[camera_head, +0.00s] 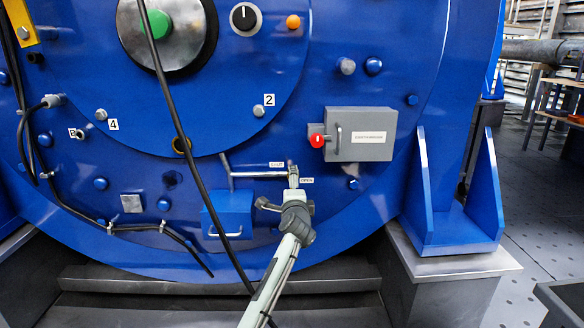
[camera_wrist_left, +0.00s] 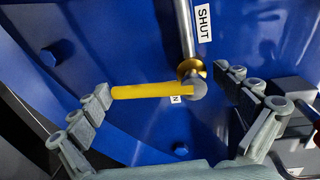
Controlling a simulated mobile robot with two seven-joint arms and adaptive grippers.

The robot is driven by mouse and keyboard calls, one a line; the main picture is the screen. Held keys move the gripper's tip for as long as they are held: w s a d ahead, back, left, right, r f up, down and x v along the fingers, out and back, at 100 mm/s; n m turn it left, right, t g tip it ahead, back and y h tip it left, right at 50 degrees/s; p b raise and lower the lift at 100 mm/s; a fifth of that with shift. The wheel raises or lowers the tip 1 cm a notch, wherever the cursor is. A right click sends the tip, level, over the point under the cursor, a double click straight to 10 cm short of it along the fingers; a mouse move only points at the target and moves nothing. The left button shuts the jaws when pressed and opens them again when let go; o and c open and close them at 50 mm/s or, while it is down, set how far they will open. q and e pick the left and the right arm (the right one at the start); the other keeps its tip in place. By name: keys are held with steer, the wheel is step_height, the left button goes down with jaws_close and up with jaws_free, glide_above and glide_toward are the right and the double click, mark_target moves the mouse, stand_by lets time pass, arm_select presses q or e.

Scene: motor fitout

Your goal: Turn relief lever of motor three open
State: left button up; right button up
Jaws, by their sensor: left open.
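The relief lever is a yellow bar (camera_wrist_left: 150,91) in the left wrist view. It runs crosswise from a round grey pivot with a brass collar (camera_wrist_left: 190,68) at the end of a steel pipe (camera_wrist_left: 185,25). The SHUT label (camera_wrist_left: 203,22) is beside the pipe; the lever partly covers another label, showing only an N. My left gripper (camera_wrist_left: 168,86) is open, one finger on each side; the lever's free end is at the left fingertip, contact unclear. In the head view my left gripper (camera_head: 288,203) is below the OPEN label (camera_head: 307,181) and the yellow bar is not distinguishable. My right gripper is not in view.
A grey box (camera_head: 360,150) with a red knob (camera_head: 317,141) is right of the pipe. A blue box (camera_head: 228,212) with a handle is left of the gripper. A black cable (camera_head: 186,150) hangs across the blue motor face. A blue bracket (camera_head: 450,220) stands at right.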

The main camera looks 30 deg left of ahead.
arm_select(q)
steer(key=shift+t+y, duration=0.3)
steer(key=shift+t, duration=0.4)
step_height(320, 180, up, 9)
steer(key=shift+d, duration=0.1)
steer(key=shift+g, duration=0.6)
step_height(320, 180, down, 7)
steer(key=shift+f, duration=0.1)
steer(key=shift+s+d+p, duration=0.15)
steer(key=shift+s+p, duration=0.15)
steer(key=shift+p, duration=0.05)
steer(key=p+v, duration=0.3)
steer(key=v, duration=0.5)
steer(key=shift+s+f, duration=0.3)
steer(key=shift+f, duration=0.45)
